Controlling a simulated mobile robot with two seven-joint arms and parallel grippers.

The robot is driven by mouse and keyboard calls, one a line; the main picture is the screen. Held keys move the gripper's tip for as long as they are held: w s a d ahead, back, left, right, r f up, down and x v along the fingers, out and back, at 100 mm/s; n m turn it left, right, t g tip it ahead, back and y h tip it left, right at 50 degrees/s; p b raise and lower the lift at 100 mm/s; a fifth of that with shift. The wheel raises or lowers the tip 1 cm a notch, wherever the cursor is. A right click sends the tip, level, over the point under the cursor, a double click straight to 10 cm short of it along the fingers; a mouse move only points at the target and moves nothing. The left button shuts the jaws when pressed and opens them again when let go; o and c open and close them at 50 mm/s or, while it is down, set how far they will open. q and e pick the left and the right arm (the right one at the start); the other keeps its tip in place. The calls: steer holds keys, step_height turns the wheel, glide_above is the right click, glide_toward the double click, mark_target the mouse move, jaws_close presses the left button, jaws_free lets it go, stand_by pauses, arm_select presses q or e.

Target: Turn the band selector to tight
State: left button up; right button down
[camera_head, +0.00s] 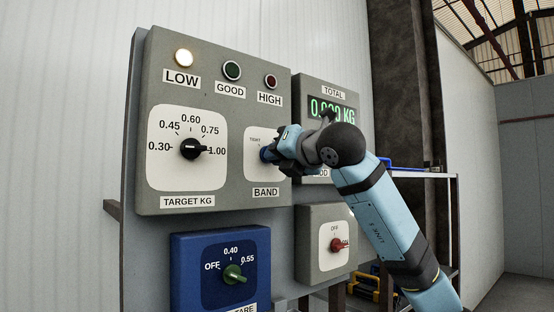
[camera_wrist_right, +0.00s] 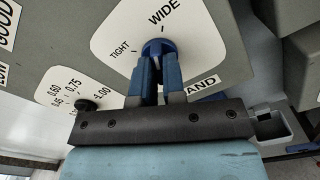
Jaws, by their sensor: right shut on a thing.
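The band selector is a blue knob (camera_wrist_right: 157,47) on a white plate (camera_wrist_right: 205,40) marked TIGHT and WIDE, above the BAND label. In the head view the plate (camera_head: 254,140) is partly covered by my right arm. My right gripper (camera_wrist_right: 158,66) is shut on the blue knob, with one finger on each side of it. In the head view the right gripper (camera_head: 270,153) reaches the panel from the right. The fingers hide part of the knob, and I cannot tell which mark it points to. My left gripper is not in view.
The black TARGET KG dial (camera_head: 190,149) is left of the band selector. The LOW lamp (camera_head: 184,57) is lit. The TOTAL display (camera_head: 330,108) is partly behind my arm. A blue box (camera_head: 190,292) with a green knob and a grey box (camera_head: 305,262) with a red knob are below.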

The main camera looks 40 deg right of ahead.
steer(key=shift+n+b, duration=1.05)
steer(key=shift+n, duration=6.35)
steer(key=c, duration=1.2)
jaws_free()
steer(key=shift+s+d, duration=0.1)
